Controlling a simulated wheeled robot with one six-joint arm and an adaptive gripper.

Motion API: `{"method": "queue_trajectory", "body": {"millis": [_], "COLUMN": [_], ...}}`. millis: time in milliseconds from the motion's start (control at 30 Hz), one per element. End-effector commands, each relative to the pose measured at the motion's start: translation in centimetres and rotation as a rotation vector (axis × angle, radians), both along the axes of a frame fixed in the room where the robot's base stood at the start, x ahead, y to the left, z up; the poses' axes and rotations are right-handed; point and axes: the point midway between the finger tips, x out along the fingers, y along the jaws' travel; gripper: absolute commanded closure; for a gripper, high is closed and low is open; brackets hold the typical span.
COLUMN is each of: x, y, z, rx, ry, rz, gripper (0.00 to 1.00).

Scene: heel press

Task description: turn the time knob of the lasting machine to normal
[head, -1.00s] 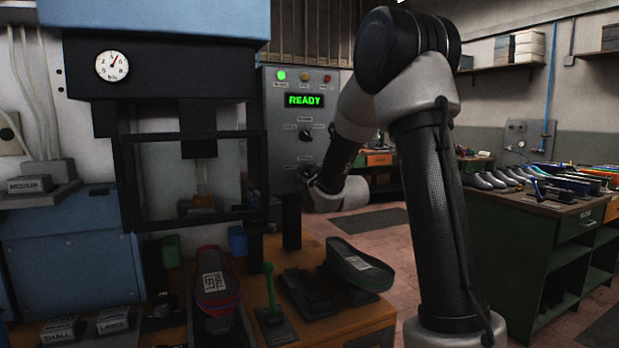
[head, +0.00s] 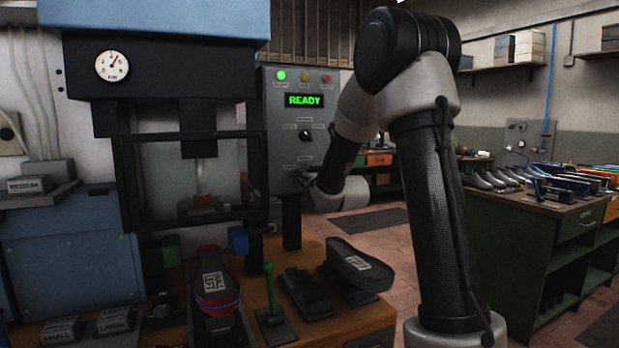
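The lasting machine's grey control panel (head: 295,125) stands left of my arm, with a green READY display (head: 304,100) and a lit green lamp. A black knob (head: 305,135) sits in the middle of the panel; its labels are too small to read. My gripper (head: 306,176) is at the lower part of the panel, close to its face, below that knob. A second, lower control there is mostly hidden by my gripper and cannot be made out clearly. The fingers are small and dark, so I cannot tell whether they are open or shut.
The blue press with its dial gauge (head: 112,66) and black frame stands left of the panel. Below, a wooden bench (head: 340,322) holds a red-edged shoe part (head: 215,283), a green lever (head: 270,287) and a dark sole (head: 360,265). A green workbench (head: 530,245) stands at right.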

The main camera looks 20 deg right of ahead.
Motion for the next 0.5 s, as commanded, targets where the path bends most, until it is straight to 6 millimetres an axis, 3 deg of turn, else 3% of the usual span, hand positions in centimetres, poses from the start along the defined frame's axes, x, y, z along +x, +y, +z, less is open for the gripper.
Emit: {"method": "queue_trajectory", "body": {"millis": [500], "x": [-0.03], "y": [-0.04], "z": [-0.11], "rx": [0.297], "ry": [0.001], "rz": [0.0], "gripper": [0.9]}}
